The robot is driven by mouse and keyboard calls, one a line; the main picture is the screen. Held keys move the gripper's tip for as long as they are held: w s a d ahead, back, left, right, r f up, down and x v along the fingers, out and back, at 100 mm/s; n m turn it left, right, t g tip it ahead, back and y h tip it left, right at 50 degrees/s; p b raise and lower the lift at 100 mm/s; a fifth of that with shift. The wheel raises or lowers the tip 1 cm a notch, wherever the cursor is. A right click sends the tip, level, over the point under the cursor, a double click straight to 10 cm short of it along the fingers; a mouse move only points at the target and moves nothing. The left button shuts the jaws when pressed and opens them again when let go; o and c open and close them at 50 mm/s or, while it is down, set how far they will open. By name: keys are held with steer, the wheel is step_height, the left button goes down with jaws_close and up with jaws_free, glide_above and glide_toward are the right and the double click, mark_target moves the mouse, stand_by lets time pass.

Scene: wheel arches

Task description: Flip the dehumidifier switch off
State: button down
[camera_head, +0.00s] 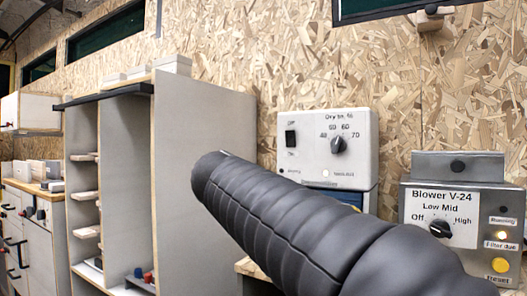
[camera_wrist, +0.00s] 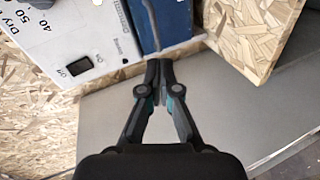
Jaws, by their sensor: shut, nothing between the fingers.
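In the head view my arm hides the gripper. Which way the switch is tipped is unclear.
The grey Blower V-24 box (camera_head: 440,205) stands to the right, with a knob and lit lamps. A blue item (camera_wrist: 150,22) is beside the panel in the wrist view. A shelf cabinet (camera_head: 190,130) stands left. A grey surface (camera_wrist: 105,120) lies below the gripper.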

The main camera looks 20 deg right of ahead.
mark_target(290, 134)
steer(key=w+a+r+n+t+h+b, duration=0.1)
steer(key=w+r+h, duration=0.3)
steer(key=r, duration=0.8)
steer(key=shift+w+a+r+t+h, duration=0.3)
steer(key=shift+w+r+t+h, duration=0.15)
steer(key=shift+w, duration=0.5)
steer(key=shift+f, duration=0.1)
steer(key=p+x, duration=0.2)
steer(key=x, duration=1.2)
